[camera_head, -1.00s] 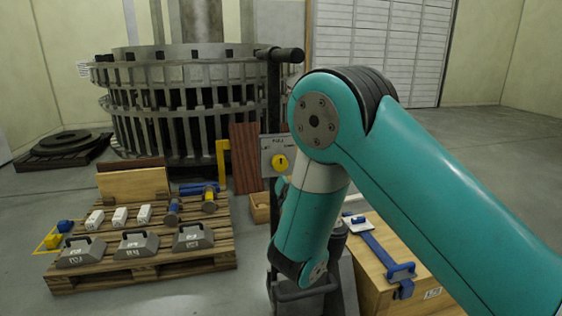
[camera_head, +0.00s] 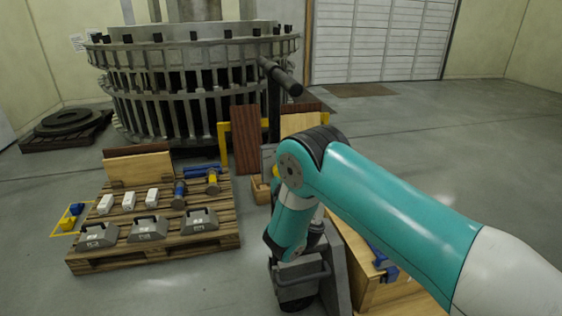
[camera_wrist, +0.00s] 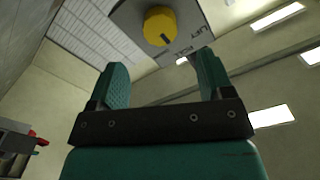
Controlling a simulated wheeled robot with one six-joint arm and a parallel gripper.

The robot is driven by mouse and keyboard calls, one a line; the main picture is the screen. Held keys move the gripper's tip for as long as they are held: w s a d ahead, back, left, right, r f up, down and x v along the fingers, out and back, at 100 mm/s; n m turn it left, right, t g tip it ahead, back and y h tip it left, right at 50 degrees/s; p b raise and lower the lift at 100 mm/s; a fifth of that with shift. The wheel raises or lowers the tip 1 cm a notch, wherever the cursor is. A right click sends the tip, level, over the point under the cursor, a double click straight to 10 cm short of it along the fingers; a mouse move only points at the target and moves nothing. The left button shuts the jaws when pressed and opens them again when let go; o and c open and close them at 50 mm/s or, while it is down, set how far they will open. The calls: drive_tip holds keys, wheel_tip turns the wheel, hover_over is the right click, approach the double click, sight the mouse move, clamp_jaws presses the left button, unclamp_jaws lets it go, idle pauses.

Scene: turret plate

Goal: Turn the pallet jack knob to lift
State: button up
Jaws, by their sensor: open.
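The yellow knob (camera_wrist: 160,26) sits on a grey panel (camera_wrist: 195,24) in the wrist view, with a dark pointer mark on its face. Lettering on the panel beside it reads LIFT. My gripper (camera_wrist: 163,72) is open, its two teal fingers apart and empty. The knob appears beyond the fingertips, roughly between them, and apart from them. In the head view my arm hides most of the panel, and only a sliver of the yellow knob (camera_head: 276,171) shows. The pallet jack's dark handle (camera_head: 280,76) rises behind my arm. My gripper is hidden in the head view.
A wooden pallet (camera_head: 150,254) at left holds grey weights with handles, white blocks and blue and yellow tools. A wooden crate (camera_head: 352,262) stands right of the jack, partly behind my arm. A large ringed metal structure (camera_head: 190,75) stands behind. Open floor lies at right.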

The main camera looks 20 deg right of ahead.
drive_tip(key=w+p, duration=0.2)
drive_tip(key=w, duration=0.6)
drive_tip(key=c, duration=0.9)
drive_tip(key=shift+c, duration=0.2)
drive_tip(key=shift+f+n+b, duration=0.1)
drive_tip(key=shift+n+b, duration=0.3)
drive_tip(key=shift+b, duration=0.1)
drive_tip(key=shift+n+b, duration=0.6)
drive_tip(key=n+b, duration=0.2)
drive_tip(key=shift+n, duration=0.3)
drive_tip(key=n+b, duration=0.2)
drive_tip(key=n, duration=0.3)
drive_tip(key=shift+b, duration=0.4)
drive_tip(key=shift+n, duration=0.4)
